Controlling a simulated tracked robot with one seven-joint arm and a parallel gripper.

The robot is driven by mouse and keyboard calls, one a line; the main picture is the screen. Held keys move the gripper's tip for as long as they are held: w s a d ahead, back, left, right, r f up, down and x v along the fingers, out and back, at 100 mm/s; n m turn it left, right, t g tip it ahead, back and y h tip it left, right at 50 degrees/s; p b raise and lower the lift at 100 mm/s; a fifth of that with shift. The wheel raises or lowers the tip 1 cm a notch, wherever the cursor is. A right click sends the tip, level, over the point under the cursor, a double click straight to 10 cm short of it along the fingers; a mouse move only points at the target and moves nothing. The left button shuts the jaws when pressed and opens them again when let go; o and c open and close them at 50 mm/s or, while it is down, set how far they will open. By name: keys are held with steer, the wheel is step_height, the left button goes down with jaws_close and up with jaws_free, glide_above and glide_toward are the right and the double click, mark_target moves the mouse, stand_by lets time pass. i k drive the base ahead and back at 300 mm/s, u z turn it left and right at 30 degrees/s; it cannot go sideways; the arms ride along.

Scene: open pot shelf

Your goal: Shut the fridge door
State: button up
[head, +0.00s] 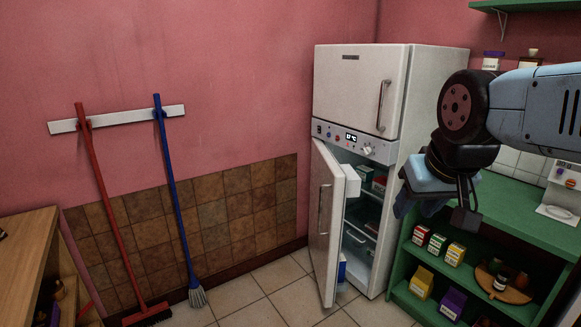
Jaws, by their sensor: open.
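The white fridge (434,95) stands in the corner against the pink wall. Its lower door (323,215) is ajar, hinged at the left and swung out toward me, with a vertical handle on its outer face. Cartons and shelves show inside through the gap. The upper door (350,90) is shut. My gripper (446,205) hangs at the right, in front of the fridge's right side and the green shelf in the picture. It is open, appears empty and is apart from the door in the picture. Its fingers are partly hidden by its own body.
A green shelf (520,218) with several small boxes stands at the right of the fridge. A wooden cabinet (25,260) is at lower left. Tiled floor (275,290) is clear before the door.

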mark_target(332, 183)
steer(key=i, duration=0.1)
steer(key=u, duration=0.05)
steer(key=k, duration=0.5)
steer(key=u, duration=0.5)
steer(key=i, duration=1.55)
steer(key=z, duration=0.6)
steer(key=k, duration=0.45)
steer(key=z, duration=0.25)
steer(key=i, duration=0.45)
steer(key=u, duration=0.1)
